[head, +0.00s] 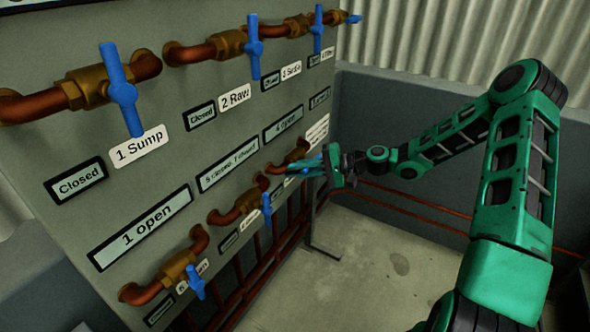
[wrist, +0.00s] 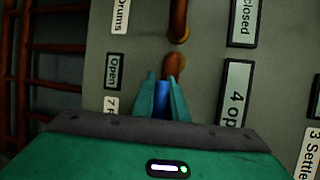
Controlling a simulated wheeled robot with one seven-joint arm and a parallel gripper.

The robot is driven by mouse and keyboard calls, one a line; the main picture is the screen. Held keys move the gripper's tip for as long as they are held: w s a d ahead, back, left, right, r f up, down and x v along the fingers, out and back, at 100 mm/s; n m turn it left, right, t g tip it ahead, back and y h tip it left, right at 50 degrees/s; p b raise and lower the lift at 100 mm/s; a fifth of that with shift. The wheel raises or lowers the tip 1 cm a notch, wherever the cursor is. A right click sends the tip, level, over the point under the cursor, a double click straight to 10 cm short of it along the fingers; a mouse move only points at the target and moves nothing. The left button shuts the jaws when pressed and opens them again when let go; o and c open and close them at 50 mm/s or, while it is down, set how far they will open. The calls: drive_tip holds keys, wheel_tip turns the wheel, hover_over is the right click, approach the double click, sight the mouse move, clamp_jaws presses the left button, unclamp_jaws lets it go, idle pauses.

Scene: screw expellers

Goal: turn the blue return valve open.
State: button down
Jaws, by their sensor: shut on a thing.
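My gripper (head: 328,165) is at the lower row of valves at the far right end of the grey panel. In the wrist view, its two green fingers (wrist: 161,98) are shut on a blue valve handle (wrist: 161,95). A small display (wrist: 112,72) beside this valve reads "Open". The white label (wrist: 111,104) next to it starts with "7", and the rest is cut off by my gripper.
Other blue-handled valves line the panel, such as valve 1 Sump (head: 122,92) and valve 2 Raw (head: 254,48). A lower blue handle (head: 266,205) is left of my gripper. A wide display (wrist: 236,92) reads "4 op…". The concrete floor (head: 385,262) below is clear.

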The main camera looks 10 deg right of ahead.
drive_tip(key=shift+f, duration=0.15)
idle(0.3)
drive_tip(key=c, duration=1.7)
unclamp_jaws()
drive_tip(key=shift+c, duration=0.2)
drive_tip(key=shift+d, duration=0.1)
drive_tip(key=v, duration=1)
drive_tip(key=shift+d, duration=0.25)
